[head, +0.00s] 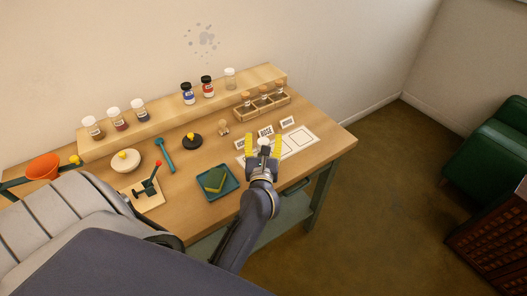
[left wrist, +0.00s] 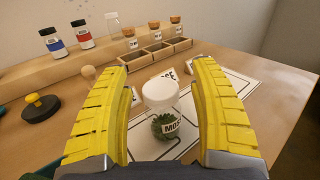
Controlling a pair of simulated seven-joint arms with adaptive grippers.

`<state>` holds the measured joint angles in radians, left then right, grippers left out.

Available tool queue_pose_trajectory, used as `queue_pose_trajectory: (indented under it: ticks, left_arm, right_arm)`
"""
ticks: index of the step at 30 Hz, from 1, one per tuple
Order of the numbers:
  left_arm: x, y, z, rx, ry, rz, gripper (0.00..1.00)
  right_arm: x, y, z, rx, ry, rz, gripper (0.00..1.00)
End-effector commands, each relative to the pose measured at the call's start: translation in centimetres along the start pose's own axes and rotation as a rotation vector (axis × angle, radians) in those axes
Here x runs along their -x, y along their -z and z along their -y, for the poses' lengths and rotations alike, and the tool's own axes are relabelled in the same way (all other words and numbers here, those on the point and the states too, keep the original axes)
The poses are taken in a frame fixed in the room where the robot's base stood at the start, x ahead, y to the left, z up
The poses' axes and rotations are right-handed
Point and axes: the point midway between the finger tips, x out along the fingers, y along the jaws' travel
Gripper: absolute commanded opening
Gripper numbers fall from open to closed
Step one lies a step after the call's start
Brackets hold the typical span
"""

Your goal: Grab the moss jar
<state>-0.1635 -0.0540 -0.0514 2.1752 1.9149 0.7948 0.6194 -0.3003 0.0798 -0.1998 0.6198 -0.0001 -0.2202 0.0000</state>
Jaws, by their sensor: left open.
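The moss jar (left wrist: 165,125) has a white lid, clear sides, green contents and a label reading MOSS. It stands upright between the two yellow fingers of my left gripper (left wrist: 163,80) in the left wrist view. There is a gap between the jar and each finger, and the gripper is open around it. In the head view my left gripper (head: 263,146) is over the white mat, and the white lid (head: 264,141) shows between its fingers. Most of the jar is hidden there by the gripper. My right gripper is in neither view.
The white mat (head: 302,142) with outlined squares has small name cards behind it, one reading ROSE (head: 266,131). A wooden rack (head: 262,108) holds cork-topped jars. A raised shelf (head: 170,122) bears several bottles. A teal tray (head: 229,191) with a green sponge-like block lies left of my gripper.

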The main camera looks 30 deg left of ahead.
Motion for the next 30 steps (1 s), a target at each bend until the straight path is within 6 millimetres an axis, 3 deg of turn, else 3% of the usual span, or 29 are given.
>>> queue_pose_trajectory:
  ticks: [7, 23, 30]
  left_arm:
    - [-0.08, -0.02, -0.01, 0.000, 0.000, 0.000, 0.64]
    - [-0.06, -0.02, -0.01, 0.001, 0.000, 0.001, 0.03]
    - [-0.06, -0.02, -0.01, 0.001, 0.000, 0.000, 0.00]
  right_arm:
    - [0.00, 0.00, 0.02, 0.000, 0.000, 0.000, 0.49]
    - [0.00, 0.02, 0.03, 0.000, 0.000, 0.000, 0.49]
    - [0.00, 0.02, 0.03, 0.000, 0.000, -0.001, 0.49]
